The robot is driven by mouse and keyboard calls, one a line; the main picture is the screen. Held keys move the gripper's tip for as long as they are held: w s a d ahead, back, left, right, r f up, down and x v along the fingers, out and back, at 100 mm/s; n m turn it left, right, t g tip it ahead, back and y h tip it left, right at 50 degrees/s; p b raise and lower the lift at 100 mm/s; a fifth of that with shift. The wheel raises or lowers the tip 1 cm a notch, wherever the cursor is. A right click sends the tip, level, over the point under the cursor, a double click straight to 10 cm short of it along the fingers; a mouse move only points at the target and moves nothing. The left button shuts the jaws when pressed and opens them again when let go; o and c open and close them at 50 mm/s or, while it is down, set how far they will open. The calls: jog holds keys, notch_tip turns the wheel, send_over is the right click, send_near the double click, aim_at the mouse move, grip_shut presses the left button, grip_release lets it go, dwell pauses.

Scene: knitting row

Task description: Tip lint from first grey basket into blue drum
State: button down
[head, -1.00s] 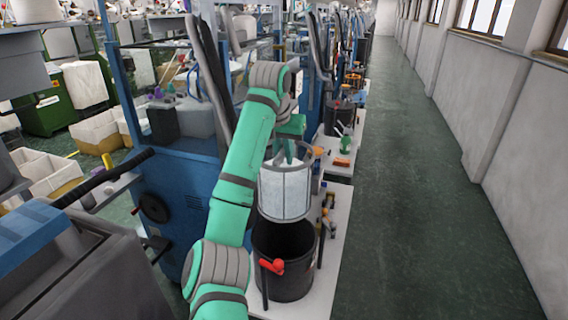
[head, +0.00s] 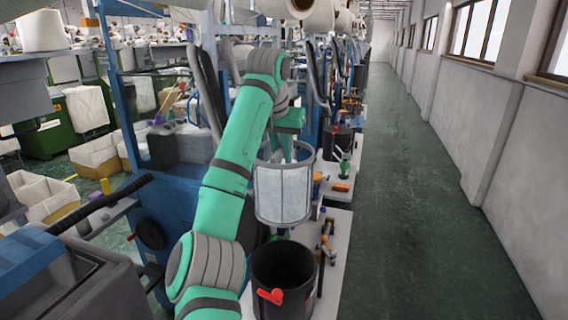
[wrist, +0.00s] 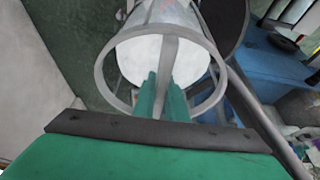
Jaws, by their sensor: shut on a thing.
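The grey basket (head: 283,192) is a round open frame with pale side panels, held in the air upright or nearly so. In the wrist view its rim and crossbar (wrist: 213,95) are close, with white lint (wrist: 140,58) inside. My gripper (head: 289,152) is above the basket, its green fingers (wrist: 163,92) shut on the crossbar. Below the basket, apart from it, a black open drum (head: 270,300) with a red part on its front stands on a pale bench. No blue drum is plain; this dark one also shows at the wrist view's top (wrist: 240,25).
Small tools and bottles (head: 326,240) lie on the bench right of the drum. Another dark container (head: 338,142) stands farther along the row. Blue machine frames (head: 185,205) are close on the left. The green aisle floor (head: 410,220) on the right is clear.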

jog(key=shift+r, duration=3.55)
jog(key=shift+d, duration=0.1)
